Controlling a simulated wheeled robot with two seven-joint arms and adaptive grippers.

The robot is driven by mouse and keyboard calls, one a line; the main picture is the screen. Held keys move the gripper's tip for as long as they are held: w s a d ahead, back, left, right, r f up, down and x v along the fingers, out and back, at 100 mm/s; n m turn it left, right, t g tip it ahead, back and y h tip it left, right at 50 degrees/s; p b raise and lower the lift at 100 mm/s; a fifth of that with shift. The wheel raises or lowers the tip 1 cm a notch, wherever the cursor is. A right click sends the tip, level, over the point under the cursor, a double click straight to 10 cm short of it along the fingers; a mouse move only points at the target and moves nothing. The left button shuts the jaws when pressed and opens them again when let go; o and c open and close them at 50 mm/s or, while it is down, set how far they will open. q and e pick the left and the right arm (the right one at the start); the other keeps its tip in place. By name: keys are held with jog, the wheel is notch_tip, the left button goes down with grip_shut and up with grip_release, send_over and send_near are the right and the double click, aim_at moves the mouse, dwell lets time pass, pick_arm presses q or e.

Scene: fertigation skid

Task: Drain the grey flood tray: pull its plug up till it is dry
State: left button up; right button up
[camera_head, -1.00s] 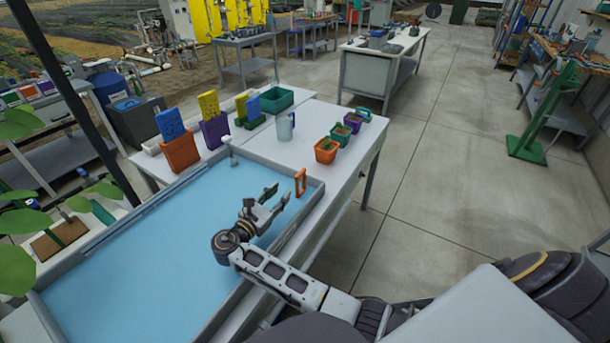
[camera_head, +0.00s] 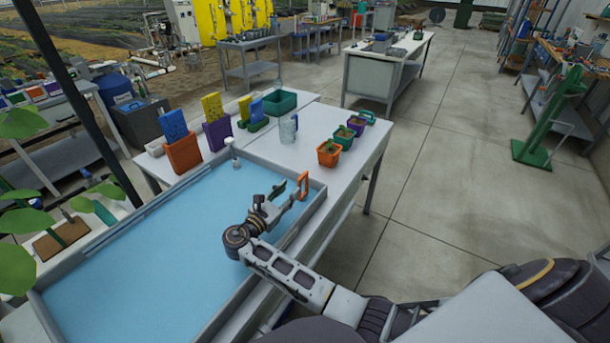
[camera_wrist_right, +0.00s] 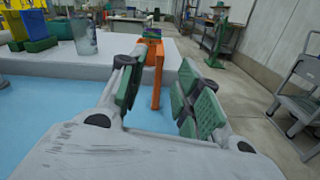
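The grey flood tray (camera_head: 110,226) holds a broad sheet of blue water. An upright orange handle (camera_head: 303,186), which looks like the plug's pull, stands at the tray's far right corner. My right gripper (camera_head: 286,194) is over the water, just short of this handle. In the right wrist view its fingers (camera_wrist_right: 163,92) are apart and empty, with green pads, and the orange handle (camera_wrist_right: 158,75) shows in the gap between them, nearer the left finger. I cannot tell whether a finger touches it. My left gripper is not in view.
A white spout-like post (camera_head: 233,152) stands at the tray's far edge. On the bench beyond are a clear jug (camera_head: 288,130), an orange pot (camera_head: 329,153), more small pots and several coloured sponges in holders. Open floor lies to the right.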

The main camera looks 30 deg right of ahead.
aim_at(300, 179)
jog(key=x, duration=0.9)
jog(key=shift+w+d, duration=0.25)
jog(key=shift+d, duration=0.05)
jog(key=shift+w+d, duration=0.3)
jog(key=shift+d, duration=0.25)
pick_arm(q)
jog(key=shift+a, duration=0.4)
pick_arm(e)
jog(key=c, duration=0.6)
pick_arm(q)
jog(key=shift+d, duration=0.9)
pick_arm(e)
jog(key=shift+r, duration=0.1)
grip_shut()
